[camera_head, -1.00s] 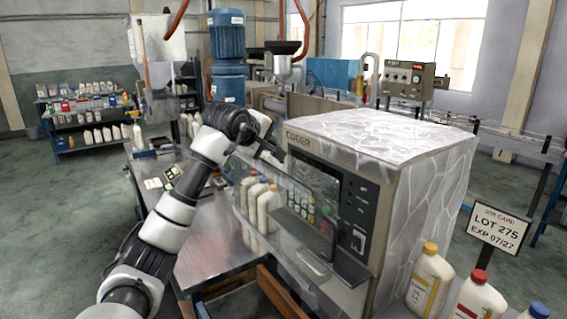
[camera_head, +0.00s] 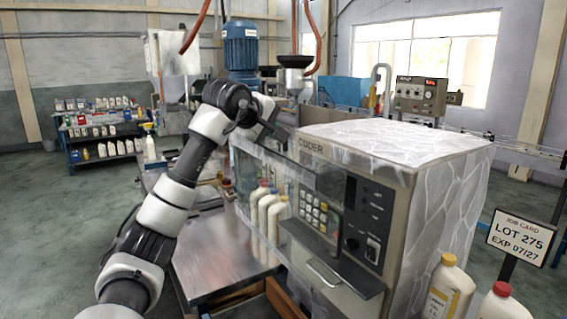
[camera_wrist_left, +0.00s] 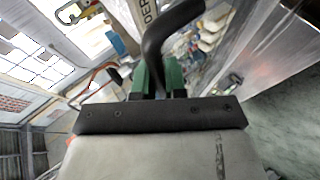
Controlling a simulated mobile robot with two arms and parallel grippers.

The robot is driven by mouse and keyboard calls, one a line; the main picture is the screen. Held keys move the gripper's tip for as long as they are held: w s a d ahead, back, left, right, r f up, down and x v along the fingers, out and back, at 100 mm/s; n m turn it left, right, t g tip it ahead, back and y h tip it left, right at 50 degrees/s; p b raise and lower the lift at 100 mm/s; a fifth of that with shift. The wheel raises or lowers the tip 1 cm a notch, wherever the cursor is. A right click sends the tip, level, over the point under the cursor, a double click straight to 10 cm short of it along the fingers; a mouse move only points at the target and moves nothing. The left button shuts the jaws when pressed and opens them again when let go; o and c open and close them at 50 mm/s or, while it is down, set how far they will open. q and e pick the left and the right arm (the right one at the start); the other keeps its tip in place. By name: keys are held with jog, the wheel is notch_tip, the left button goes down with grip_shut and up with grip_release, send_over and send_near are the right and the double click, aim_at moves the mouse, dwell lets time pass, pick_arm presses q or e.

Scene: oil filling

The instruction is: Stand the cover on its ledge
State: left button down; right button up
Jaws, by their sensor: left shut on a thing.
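The cover (camera_head: 247,170) looks like a clear panel on the front left of the coder (camera_head: 385,200), with bottles showing behind it. Its outline is faint, and I cannot tell whether its lower edge touches a ledge. My left gripper (camera_head: 268,128) is at the panel's upper edge, beside the coder's top left corner. In the left wrist view its green fingers (camera_wrist_left: 160,78) are shut around a dark curved bar (camera_wrist_left: 168,32), apparently the cover's handle. The ledge cannot be made out clearly. My right gripper is not in view.
White bottles (camera_head: 268,212) stand left of the coder's keypad, above a metal table (camera_head: 215,262). A grey shelf with a handle (camera_head: 325,272) juts from the coder's front. More bottles (camera_head: 447,292) and a job card sign (camera_head: 520,237) are at the right.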

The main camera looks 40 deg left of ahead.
pick_arm(q)
jog(key=shift+s+a+r+b, duration=0.2)
jog(key=shift+s+r+b, duration=0.1)
jog(key=shift+s, duration=0.15)
jog(key=shift+s+a+r+b, duration=0.15)
jog(key=shift+s+r+b, duration=0.1)
jog(key=shift+s, duration=0.15)
jog(key=w+d+f, duration=0.2)
jog(key=w+f, duration=0.2)
jog(key=w, duration=0.4)
jog(key=w+d+f, duration=0.3)
jog(key=w+f, duration=0.2)
jog(key=w, duration=0.4)
jog(key=shift+f, duration=0.25)
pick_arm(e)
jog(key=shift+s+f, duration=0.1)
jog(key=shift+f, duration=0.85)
pick_arm(q)
jog(key=shift+w, duration=0.1)
jog(key=shift+r+p, duration=0.1)
jog(key=shift+p, duration=0.35)
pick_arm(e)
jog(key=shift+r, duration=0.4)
pick_arm(q)
jog(key=shift+p, duration=0.3)
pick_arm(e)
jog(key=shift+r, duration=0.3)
